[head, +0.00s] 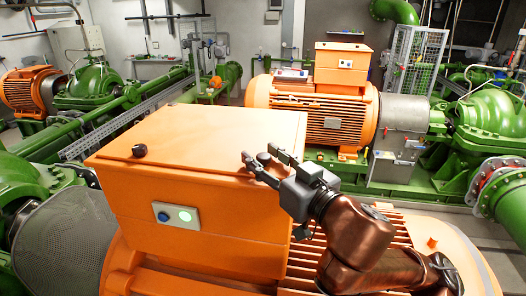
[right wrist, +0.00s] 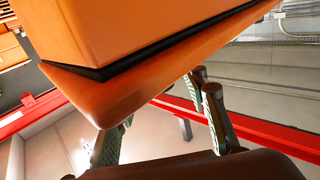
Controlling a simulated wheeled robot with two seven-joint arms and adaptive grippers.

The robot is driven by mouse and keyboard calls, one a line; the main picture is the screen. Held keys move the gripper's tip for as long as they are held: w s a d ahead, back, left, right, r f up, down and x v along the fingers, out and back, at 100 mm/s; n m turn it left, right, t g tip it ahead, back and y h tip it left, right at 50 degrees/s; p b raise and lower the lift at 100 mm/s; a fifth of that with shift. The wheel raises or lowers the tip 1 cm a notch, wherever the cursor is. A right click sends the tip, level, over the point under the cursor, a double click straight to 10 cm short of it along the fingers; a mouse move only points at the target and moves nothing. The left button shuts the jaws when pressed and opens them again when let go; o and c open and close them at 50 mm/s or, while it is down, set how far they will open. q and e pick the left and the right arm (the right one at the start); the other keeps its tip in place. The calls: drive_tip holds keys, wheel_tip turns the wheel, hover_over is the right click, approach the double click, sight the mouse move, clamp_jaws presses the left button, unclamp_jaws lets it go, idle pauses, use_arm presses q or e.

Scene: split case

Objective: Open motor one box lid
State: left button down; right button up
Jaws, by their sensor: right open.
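The orange motor box (head: 205,200) stands nearest me, with its lid (head: 205,135) lying flat and closed on top. Two dark round knobs show on the lid, one at the front left (head: 139,151) and one near the right edge (head: 264,158). My right gripper (head: 258,154) is open at the lid's right edge, with its fingers pointing left and the right knob between or just behind them. In the right wrist view, the open fingers (right wrist: 155,115) lie either side of an orange edge with a dark seam. Contact cannot be told. My left gripper is out of view.
Green pipes run at the left. Space above the lid is clear.

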drive_tip(key=shift+c, duration=0.2)
clamp_jaws()
idle(0.5)
